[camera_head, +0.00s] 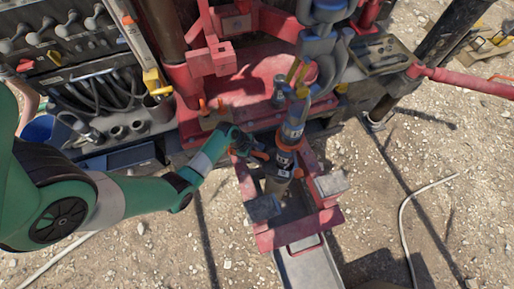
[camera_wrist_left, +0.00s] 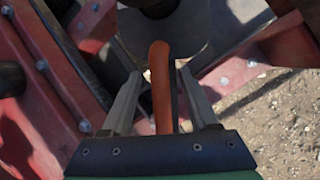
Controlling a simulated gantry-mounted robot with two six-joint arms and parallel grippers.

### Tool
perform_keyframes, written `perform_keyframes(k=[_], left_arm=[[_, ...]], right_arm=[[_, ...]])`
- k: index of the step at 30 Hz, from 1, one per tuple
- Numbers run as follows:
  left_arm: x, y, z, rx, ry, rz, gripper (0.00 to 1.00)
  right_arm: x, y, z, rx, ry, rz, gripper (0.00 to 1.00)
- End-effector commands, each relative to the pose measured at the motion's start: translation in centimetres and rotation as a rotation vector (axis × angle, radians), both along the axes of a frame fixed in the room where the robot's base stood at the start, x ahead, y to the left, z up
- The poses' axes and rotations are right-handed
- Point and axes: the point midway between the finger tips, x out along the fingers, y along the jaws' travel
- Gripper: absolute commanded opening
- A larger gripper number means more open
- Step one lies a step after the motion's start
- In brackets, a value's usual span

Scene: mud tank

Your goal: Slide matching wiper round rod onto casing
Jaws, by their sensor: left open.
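A grey-blue rod (camera_head: 293,128) stands upright at the centre of the head view, with an orange band (camera_head: 286,143) around its lower part. The dark casing (camera_head: 277,186) is below it, inside a red frame. A dark collar with an orange handle (camera_head: 260,155) sits at the rod just above the casing; it may be the wiper, but its fit around the rod is unclear. My left gripper (camera_head: 248,148) is at this handle, left of the rod. In the left wrist view, its two fingers stand open on either side of an orange handle (camera_wrist_left: 160,85), with visible gaps.
The red frame (camera_head: 299,228) surrounds the casing, with grey blocks on its sides. A tool rack (camera_head: 75,65) stands at the upper left and red machinery (camera_head: 240,90) behind. A hose (camera_head: 405,215) lies on open gravel at the right.

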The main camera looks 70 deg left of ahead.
Motion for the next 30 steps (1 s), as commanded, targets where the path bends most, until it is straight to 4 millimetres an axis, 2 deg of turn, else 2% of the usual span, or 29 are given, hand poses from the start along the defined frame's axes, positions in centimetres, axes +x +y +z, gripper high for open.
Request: perform_keyframes(k=[5, 12, 18, 22, 30], left_arm=[[-0.4, 0.1, 1.1, 0.000, -0.001, 0.001, 0.61], [-2.6, 0.6, 6.2, 0.001, -0.002, 0.003, 0.61], [-4.2, 0.9, 9.6, 0.001, -0.003, 0.002, 0.61], [-4.7, 1.0, 10.5, 0.000, -0.001, 0.000, 0.61], [-4.8, 1.0, 10.5, -0.001, -0.001, 0.000, 0.61]], right_arm=[[0.0, 0.0, 0.8, 0.000, 0.000, 0.000, 0.50], [0.0, 0.0, 3.6, 0.000, 0.000, 0.000, 0.50], [0.0, 0.0, 5.0, 0.000, 0.000, 0.000, 0.50], [0.0, 0.0, 5.2, 0.000, 0.000, 0.000, 0.50], [0.0, 0.0, 5.2, 0.000, 0.000, 0.000, 0.50]])
